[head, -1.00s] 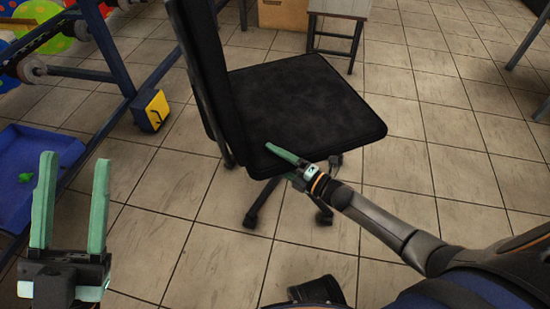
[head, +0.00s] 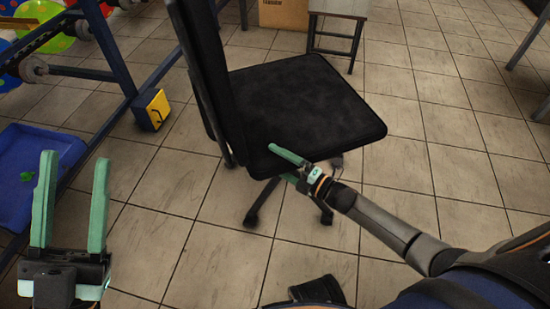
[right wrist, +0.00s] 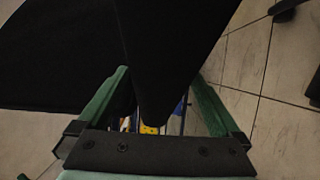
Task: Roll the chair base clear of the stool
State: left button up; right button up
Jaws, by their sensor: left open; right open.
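The black office chair (head: 300,100) stands in the middle of the head view, its backrest to the left. Its dark wheeled base (head: 262,200) shows partly below the seat; the rest is hidden. My right gripper (head: 287,163) is at the seat's near edge, one green finger over the top. In the right wrist view the open right gripper (right wrist: 160,105) has the black seat edge (right wrist: 152,95) between its fingers; I cannot tell whether they touch it. The grey-topped stool (head: 338,8) stands behind the chair. My left gripper (head: 72,205) is open and empty at the lower left.
A blue metal rack (head: 112,62) with a yellow box (head: 152,109) stands to the left. A blue tray (head: 40,165) lies at the left edge. A cardboard box (head: 284,13) is beside the stool. Tiled floor (head: 450,130) is open at the right and in front.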

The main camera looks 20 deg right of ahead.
jog(key=p+v, duration=0.2)
jog(key=v, duration=0.8)
jog(key=shift+r+p, duration=0.1)
jog(key=shift+p, duration=0.3)
jog(key=shift+s+d, duration=0.35)
jog(key=shift+s, duration=0.3)
